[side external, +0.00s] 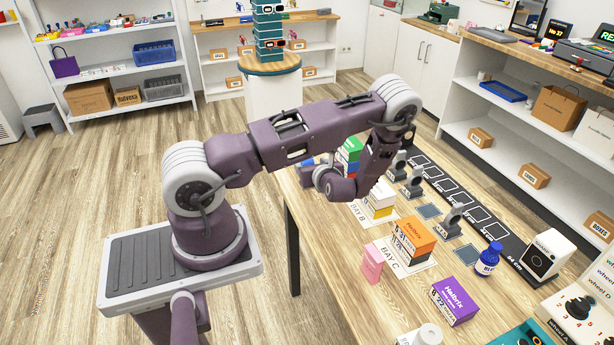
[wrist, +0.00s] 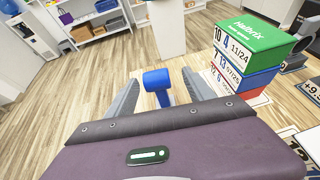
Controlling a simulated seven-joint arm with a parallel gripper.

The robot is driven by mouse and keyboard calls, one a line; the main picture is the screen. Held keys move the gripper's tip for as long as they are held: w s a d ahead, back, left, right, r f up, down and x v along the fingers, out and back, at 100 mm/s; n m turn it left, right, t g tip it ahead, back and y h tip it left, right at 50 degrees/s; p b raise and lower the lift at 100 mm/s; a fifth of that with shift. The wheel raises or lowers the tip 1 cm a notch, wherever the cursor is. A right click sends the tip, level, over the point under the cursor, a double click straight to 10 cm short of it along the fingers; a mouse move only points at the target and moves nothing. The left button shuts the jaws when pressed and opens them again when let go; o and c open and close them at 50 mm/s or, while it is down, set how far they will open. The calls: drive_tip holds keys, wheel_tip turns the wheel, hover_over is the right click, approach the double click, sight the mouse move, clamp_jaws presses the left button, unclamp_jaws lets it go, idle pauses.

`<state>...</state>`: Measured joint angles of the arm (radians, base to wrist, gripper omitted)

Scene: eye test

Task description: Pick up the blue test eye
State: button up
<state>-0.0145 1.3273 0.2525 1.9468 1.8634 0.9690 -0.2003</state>
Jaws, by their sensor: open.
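A blue rounded piece on a blue stem, which looks like the blue test eye (wrist: 157,80), is in the middle of the wrist view. It lies between the two grey fingers of my gripper (wrist: 161,86), with gaps showing on both sides. A small blue part of it seems to show in the side view (side external: 307,163), left of the stacked boxes. My gripper (side external: 318,172) is open near the table's left edge, partly hidden by my own wrist. What the blue piece rests on is hidden.
A stack of green, blue and red boxes (wrist: 250,58) stands close right of my gripper. Yellow-white boxes (side external: 379,200), an orange box stack (side external: 412,242), a pink box (side external: 372,264), a purple box (side external: 455,300) and a blue bottle (side external: 488,260) stand on the table.

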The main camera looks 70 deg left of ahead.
drive_tip(key=x, duration=0.6)
drive_tip(key=shift+s, duration=0.25)
clamp_jaws()
